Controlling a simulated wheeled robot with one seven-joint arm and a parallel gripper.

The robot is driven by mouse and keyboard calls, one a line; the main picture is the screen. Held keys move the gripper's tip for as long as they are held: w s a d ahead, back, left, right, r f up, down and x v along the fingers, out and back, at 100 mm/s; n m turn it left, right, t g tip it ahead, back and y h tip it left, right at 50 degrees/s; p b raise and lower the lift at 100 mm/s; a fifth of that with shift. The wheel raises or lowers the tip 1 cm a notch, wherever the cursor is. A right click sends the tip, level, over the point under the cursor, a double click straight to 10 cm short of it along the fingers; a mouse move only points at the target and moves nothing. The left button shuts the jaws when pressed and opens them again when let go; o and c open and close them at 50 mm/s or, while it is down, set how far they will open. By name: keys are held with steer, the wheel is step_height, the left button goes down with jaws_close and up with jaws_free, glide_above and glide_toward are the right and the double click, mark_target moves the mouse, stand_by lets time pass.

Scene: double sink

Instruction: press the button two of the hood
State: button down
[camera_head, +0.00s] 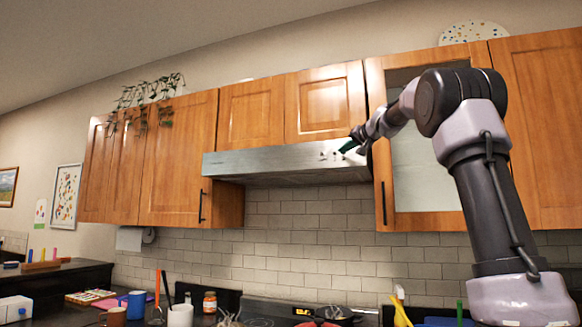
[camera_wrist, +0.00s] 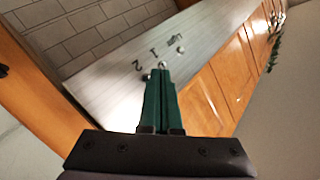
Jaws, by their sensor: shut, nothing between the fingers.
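The range hood (camera_head: 265,163) is a brushed steel unit under the wooden cabinets. Its front panel fills the upper middle of the wrist view (camera_wrist: 110,82), with the printed marks 2, 1 and a third symbol beside small round buttons. Button two (camera_wrist: 147,77) shows just left of my fingertips. The button by the 1 (camera_wrist: 163,65) shows at the finger ends, partly covered. My gripper (camera_wrist: 160,72) has slim green fingers, closed together and empty, pointing at the panel. In the head view my gripper (camera_head: 347,147) is at the panel's right end. I cannot tell whether it touches.
Wooden cabinets (camera_head: 180,160) flank the hood, and a glass-fronted door (camera_head: 425,170) is behind my arm on the right. Below are a tiled wall (camera_head: 300,230) and a counter with mugs, utensils and a jar (camera_head: 210,302). Space in front of the hood's left side is clear.

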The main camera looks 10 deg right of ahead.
stand_by(0.4)
steer(key=shift+w+d, duration=0.2)
steer(key=shift+w, duration=0.2)
steer(key=shift+w+d, duration=0.1)
steer(key=shift+w, duration=0.05)
stand_by(0.4)
steer(key=shift+s+a, duration=0.3)
steer(key=shift+s, duration=0.3)
steer(key=s+a, duration=0.2)
steer(key=s, duration=0.3)
steer(key=shift+s+a, duration=0.2)
steer(key=shift+a, duration=0.15)
stand_by(0.4)
